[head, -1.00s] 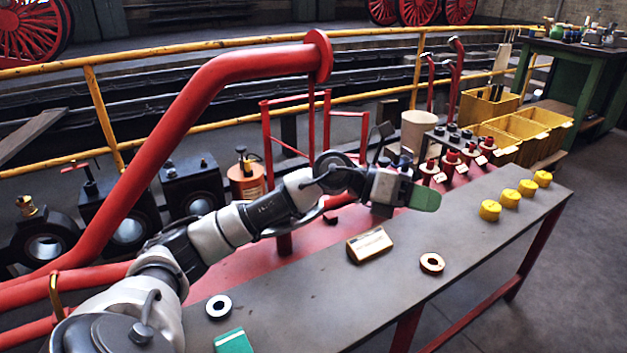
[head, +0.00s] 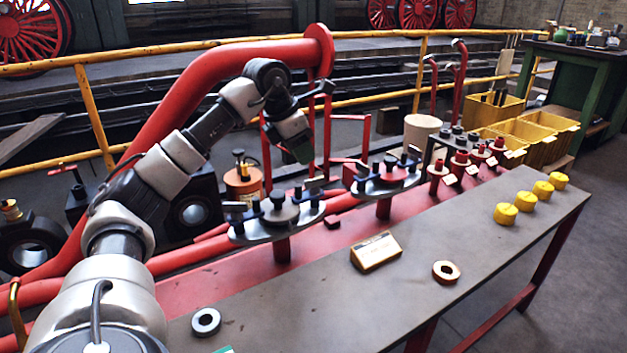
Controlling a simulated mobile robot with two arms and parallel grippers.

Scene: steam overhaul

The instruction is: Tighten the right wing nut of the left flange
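The left flange (head: 258,233) is a grey disc on a red post behind the bench's left part. Several dark bolts or nuts stand on it. The right wing nut (head: 315,187) is a small dark shape at its right edge; its exact angle is too small to tell. My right gripper is not in view.
The right flange (head: 392,184) stands close by on the right, also with dark nuts. A red pipe (head: 200,85) runs behind my arm. A gold box (head: 376,252), ring washers (head: 446,272) and yellow caps (head: 506,213) rest on the bench (head: 330,310). The bench's front middle is clear.

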